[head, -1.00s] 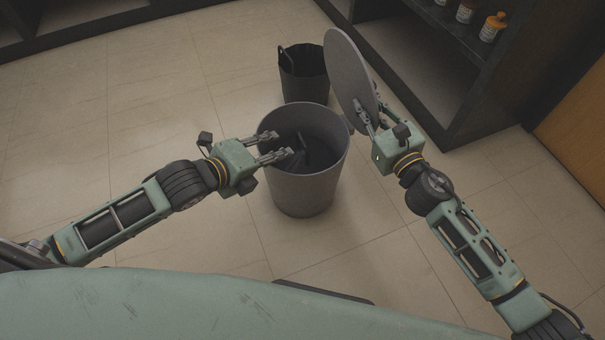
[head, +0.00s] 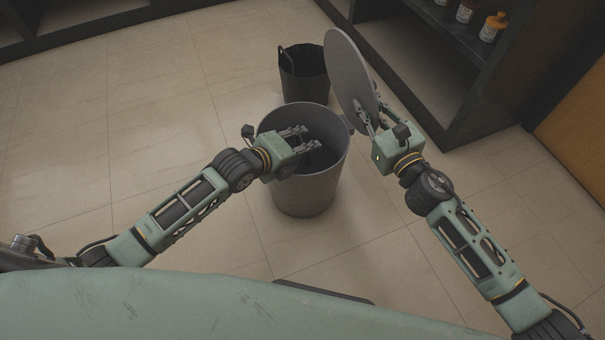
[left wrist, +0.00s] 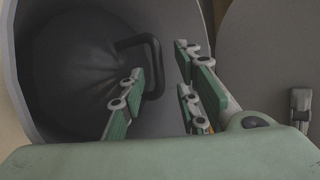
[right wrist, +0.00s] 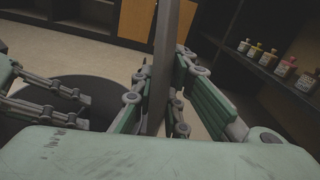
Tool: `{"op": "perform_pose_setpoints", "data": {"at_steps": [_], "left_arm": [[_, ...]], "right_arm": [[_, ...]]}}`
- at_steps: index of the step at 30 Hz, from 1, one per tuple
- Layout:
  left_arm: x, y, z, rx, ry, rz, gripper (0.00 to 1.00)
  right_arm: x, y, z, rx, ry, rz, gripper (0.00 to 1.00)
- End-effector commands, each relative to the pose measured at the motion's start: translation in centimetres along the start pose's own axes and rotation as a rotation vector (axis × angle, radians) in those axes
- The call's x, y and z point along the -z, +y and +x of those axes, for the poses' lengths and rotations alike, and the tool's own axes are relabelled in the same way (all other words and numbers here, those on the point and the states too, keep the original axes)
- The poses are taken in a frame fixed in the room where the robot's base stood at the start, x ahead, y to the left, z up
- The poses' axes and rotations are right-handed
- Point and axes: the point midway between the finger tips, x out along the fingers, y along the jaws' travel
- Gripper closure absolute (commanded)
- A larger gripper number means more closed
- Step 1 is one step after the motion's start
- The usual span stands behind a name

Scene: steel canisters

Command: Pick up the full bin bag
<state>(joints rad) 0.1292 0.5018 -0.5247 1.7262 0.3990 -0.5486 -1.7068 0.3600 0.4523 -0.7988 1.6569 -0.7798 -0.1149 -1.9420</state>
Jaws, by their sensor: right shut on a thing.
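The grey bin (head: 305,195) stands open on the floor. The black bin bag (left wrist: 65,65) sits inside it, gathered toward a dark loop handle (left wrist: 156,55). In the head view my arm hides much of the bag. My left gripper (head: 299,137) is open at the bin's mouth, fingers pointing inward. In the left wrist view, the handle's lower end appears between the left fingertips (left wrist: 160,88); I cannot tell whether they touch it. My right gripper (head: 371,120) is shut on the edge of the round grey lid (head: 347,75), which stands raised at the bin's right side.
A second, black bin (head: 303,75) stands just behind the grey one. Dark shelving (head: 440,85) with several bottles (head: 492,26) is at the right, close to the lid. The tiled floor (head: 130,110) at the left is clear.

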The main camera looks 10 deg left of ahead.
Motion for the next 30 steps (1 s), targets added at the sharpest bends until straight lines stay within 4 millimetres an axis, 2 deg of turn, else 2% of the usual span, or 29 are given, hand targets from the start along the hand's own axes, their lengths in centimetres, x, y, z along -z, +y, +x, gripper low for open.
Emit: {"op": "perform_pose_setpoints", "data": {"at_steps": [6, 17, 30], "left_arm": [[0.09, 0.27, 0.1, -0.005, 0.001, -0.001, 0.7], [0.09, 0.29, 0.07, -0.006, 0.002, -0.001, 1.0], [0.07, 0.36, 0.06, -0.008, 0.001, -0.003, 1.0]], "right_arm": [[0.03, -0.16, -0.01, 0.003, 0.001, -0.003, 1.0], [0.02, -0.16, -0.01, 0.003, 0.0, -0.003, 1.0], [0.02, -0.18, -0.01, 0.004, 0.001, -0.003, 1.0]]}}
